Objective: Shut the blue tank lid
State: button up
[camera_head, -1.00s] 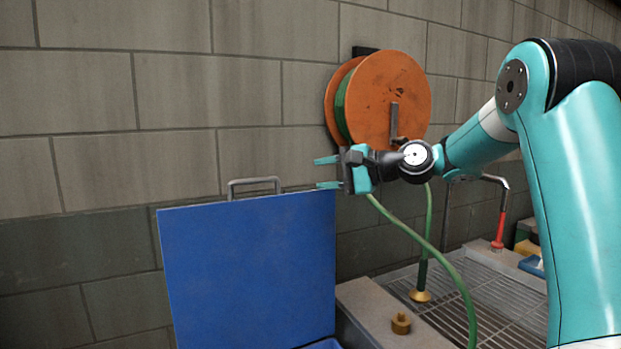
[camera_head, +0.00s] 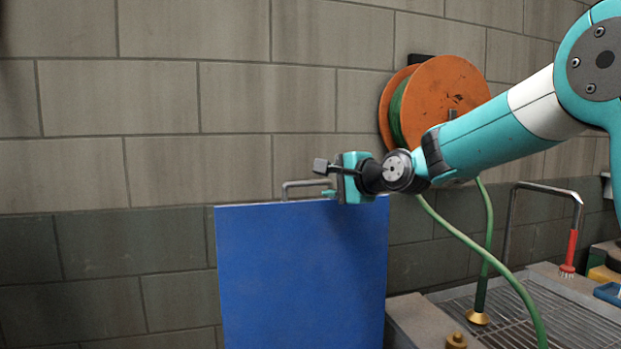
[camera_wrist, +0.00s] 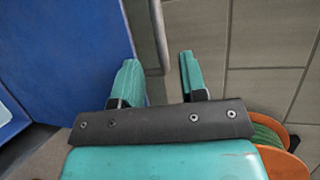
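The blue tank lid (camera_head: 300,275) stands upright, raised open in front of the block wall. A grey metal handle (camera_head: 305,184) sits on its top edge. My gripper (camera_head: 328,182) is at the lid's top edge, by the right end of the handle. In the wrist view my gripper (camera_wrist: 158,78) has its two fingers apart. The handle (camera_wrist: 158,35) lies between and just beyond the fingertips there, with the lid (camera_wrist: 75,50) to the left. I cannot tell whether a finger touches the lid. The tank below is mostly out of view.
An orange hose reel (camera_head: 445,95) with a green hose (camera_head: 470,238) hangs on the wall behind my arm. A grated sink (camera_head: 560,315) with a brass fitting (camera_head: 456,341) is at the lower right. The wall left of the lid is bare.

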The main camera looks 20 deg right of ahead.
aim_at(312, 184)
jog(key=p+x, duration=0.2)
jog(key=x, duration=0.5)
jog(key=shift+w+a, duration=0.15)
jog(key=shift+w, duration=0.05)
jog(key=shift+f, duration=0.1)
grip_shut()
